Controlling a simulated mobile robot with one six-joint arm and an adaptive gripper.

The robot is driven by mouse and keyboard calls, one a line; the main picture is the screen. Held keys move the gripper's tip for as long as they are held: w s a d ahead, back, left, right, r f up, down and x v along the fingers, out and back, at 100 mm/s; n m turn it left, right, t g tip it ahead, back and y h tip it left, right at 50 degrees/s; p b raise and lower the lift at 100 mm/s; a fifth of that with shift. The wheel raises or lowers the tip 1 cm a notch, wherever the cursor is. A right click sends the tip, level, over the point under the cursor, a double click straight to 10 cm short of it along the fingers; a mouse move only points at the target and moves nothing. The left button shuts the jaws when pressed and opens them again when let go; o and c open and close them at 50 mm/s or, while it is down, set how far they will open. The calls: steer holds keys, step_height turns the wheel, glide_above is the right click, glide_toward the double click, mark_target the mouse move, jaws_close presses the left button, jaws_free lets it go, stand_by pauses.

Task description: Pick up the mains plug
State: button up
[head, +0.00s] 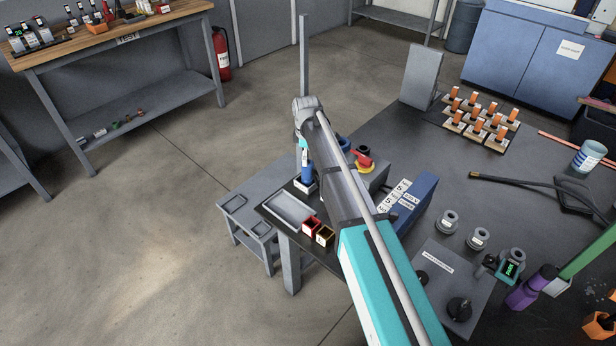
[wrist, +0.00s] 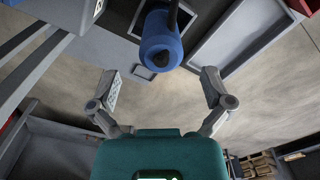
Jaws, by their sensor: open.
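The mains plug appears to be the blue cylinder (wrist: 161,42) at the top middle of the wrist view, with a dark cable or stem at its upper end. In the head view a blue upright piece (head: 307,173), likely the same plug, stands at the bench's left corner, partly behind my arm. My gripper (wrist: 161,88) is open and empty, its fingers spread left and right. The plug lies ahead of the fingertips, not between them. In the head view my arm's end is beside the blue piece; its fingers are not clear there.
A grey tray (head: 292,207), a red box (head: 311,226) and a red knob on yellow (head: 363,161) are close by. A blue box (head: 413,200) with labels stands right of my arm. A low grey stand (head: 233,204) is left of the bench. Open floor lies further left.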

mark_target(308, 168)
steer(key=shift+f, duration=0.1)
stand_by(0.3)
steer(key=shift+s+d+f+b, duration=0.1)
steer(key=shift+d+f+b, duration=0.05)
steer(key=shift+f+b, duration=2.4)
steer(key=shift+c, duration=0.3)
steer(key=shift+r, duration=0.1)
steer(key=c, duration=1.3)
